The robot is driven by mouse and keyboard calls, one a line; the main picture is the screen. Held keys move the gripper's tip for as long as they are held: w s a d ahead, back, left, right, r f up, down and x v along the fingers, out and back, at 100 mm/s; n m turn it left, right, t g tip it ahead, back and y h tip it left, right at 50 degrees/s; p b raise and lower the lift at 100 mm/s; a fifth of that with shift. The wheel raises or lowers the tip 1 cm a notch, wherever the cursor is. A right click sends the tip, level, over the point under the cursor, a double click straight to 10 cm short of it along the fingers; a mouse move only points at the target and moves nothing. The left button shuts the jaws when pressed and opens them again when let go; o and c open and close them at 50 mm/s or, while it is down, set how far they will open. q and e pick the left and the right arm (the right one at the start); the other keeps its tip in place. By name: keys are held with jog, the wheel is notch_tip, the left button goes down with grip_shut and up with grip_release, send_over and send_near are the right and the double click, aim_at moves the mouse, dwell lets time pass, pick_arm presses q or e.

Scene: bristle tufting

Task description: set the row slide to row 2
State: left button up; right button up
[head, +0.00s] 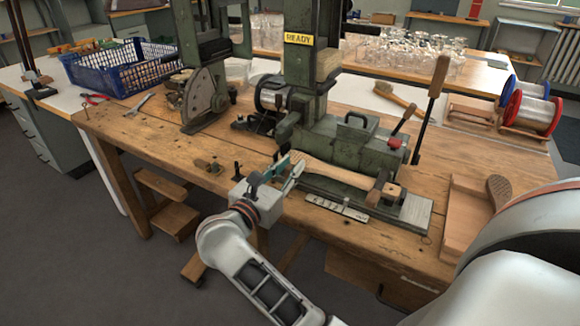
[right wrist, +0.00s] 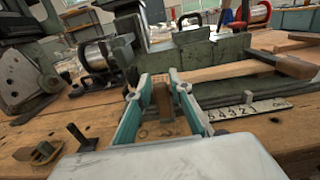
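The row slide (head: 415,211) is a grey metal bed at the front of the green machine. A long wooden brush body (head: 335,173) lies along it; it also shows in the right wrist view (right wrist: 225,72). A white number scale (head: 335,207) is on its front edge; its digits show in the right wrist view (right wrist: 228,114), with a small grey block (right wrist: 248,97) above them. My right gripper (head: 282,175) is at the slide's left end. Its teal fingers stand apart, with a brown upright block (right wrist: 163,98) between their tips; contact is unclear. My left gripper is out of view.
Left of my right gripper, small wood and metal fittings (head: 207,165) lie on the wooden bench. A lever with a wooden handle (head: 435,85) rises behind the slide. A wooden tray (head: 465,215) stands at right. Bare bench (head: 140,145) is at left.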

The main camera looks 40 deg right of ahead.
grip_shut()
jog(key=shift+w+a+f, duration=0.1)
jog(key=shift+w+a, duration=0.05)
jog(key=shift+w, duration=0.15)
jog(key=shift+w+a, duration=0.3)
jog(key=shift+w, duration=0.4)
jog(key=shift+s, duration=0.1)
jog(key=shift+o, duration=1.1)
grip_release()
jog(key=shift+s+d, duration=0.1)
jog(key=shift+s, duration=0.05)
jog(key=o, duration=0.4)
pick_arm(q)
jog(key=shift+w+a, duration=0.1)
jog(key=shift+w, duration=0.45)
pick_arm(e)
notch_tip(320, 180, up, 10)
jog(key=shift+r, duration=0.1)
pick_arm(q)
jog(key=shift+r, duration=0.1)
